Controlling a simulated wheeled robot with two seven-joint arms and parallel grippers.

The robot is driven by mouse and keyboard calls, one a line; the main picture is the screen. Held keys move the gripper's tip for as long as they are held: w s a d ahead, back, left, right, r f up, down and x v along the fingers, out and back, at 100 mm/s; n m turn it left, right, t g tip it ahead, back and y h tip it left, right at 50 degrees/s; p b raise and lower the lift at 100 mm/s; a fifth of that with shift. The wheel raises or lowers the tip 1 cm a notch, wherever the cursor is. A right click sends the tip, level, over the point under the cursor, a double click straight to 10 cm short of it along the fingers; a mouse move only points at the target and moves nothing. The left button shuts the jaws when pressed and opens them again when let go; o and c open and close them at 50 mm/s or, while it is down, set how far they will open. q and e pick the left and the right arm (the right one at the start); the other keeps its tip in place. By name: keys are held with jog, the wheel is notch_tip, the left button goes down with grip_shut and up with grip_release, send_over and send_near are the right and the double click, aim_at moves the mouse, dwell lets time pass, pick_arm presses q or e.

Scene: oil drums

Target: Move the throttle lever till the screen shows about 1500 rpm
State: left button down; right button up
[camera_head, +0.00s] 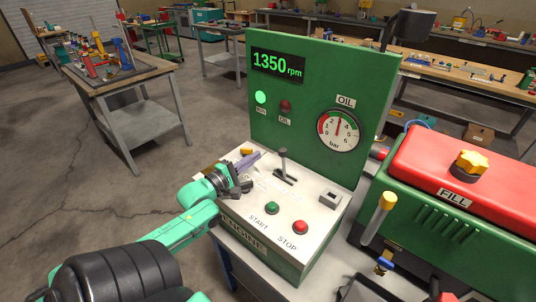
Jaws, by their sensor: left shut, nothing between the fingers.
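The screen (278,65) on the green panel reads 1350 rpm in green digits. The throttle lever (284,163) stands nearly upright in a dark slot on the light top of the engine box (262,214). My left gripper (258,155) is shut and empty, over the box top to the left of the lever. A gap shows between its fingertips and the lever. My right gripper is not in view.
The green START button (271,208) and red STOP button (301,227) sit in front of the lever. A red and green machine (450,190) with a yellow cap stands at the right. A workbench (120,77) stands at the back left, with clear floor nearby.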

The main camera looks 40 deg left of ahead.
aim_at(284, 165)
pick_arm(q)
jog(key=shift+w+r, duration=0.15)
jog(key=shift+w, duration=1)
jog(key=d+p, duration=0.1)
jog(key=d, duration=0.1)
jog(key=d+r+p, duration=0.1)
jog(key=shift+w+d+r, duration=0.15)
jog(key=shift+w+d, duration=0.05)
jog(key=shift+d, duration=0.35)
jog(key=shift+a, duration=0.1)
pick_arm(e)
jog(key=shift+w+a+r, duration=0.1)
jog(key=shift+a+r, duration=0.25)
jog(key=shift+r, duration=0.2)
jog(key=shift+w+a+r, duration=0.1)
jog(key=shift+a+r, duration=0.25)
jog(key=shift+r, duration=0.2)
pick_arm(q)
jog(key=shift+w, duration=0.1)
